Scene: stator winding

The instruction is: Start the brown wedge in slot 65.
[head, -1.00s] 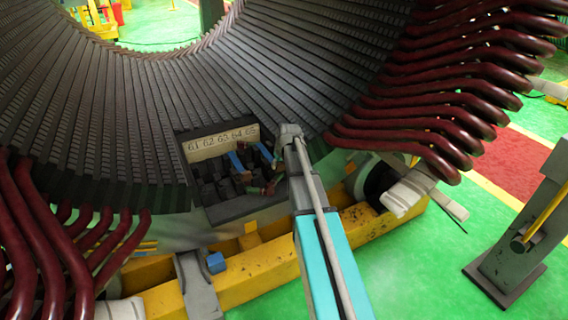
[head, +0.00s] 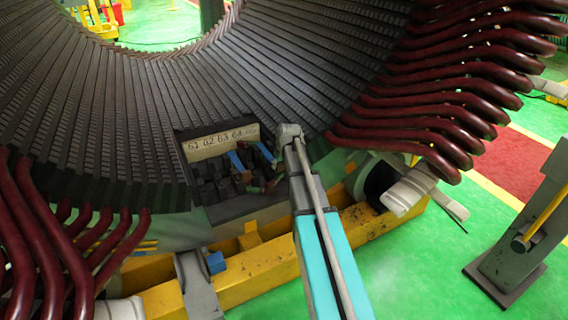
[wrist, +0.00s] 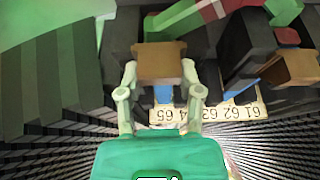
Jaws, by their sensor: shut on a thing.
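My gripper (wrist: 160,72) is shut on a brown wedge (wrist: 160,60), one pale green finger on each side of it. In the wrist view the wedge is near the "65" and "64" end of the number plate (wrist: 212,112), which appears upside down. A blue piece (wrist: 163,94) shows just below the wedge. In the head view the plate (head: 222,142) reads 61 to 65 from left to right, with 65 in shadow. My arm's end is at the right of the plate. Whether the wedge touches slot 65 cannot be told.
Dark blocks crowd both sides of the gripper, and another brown piece (wrist: 300,66) lies at the right in the wrist view. Dark red coil ends (head: 440,110) stick out at the right. A yellow beam (head: 265,262) runs below the stator (head: 290,80).

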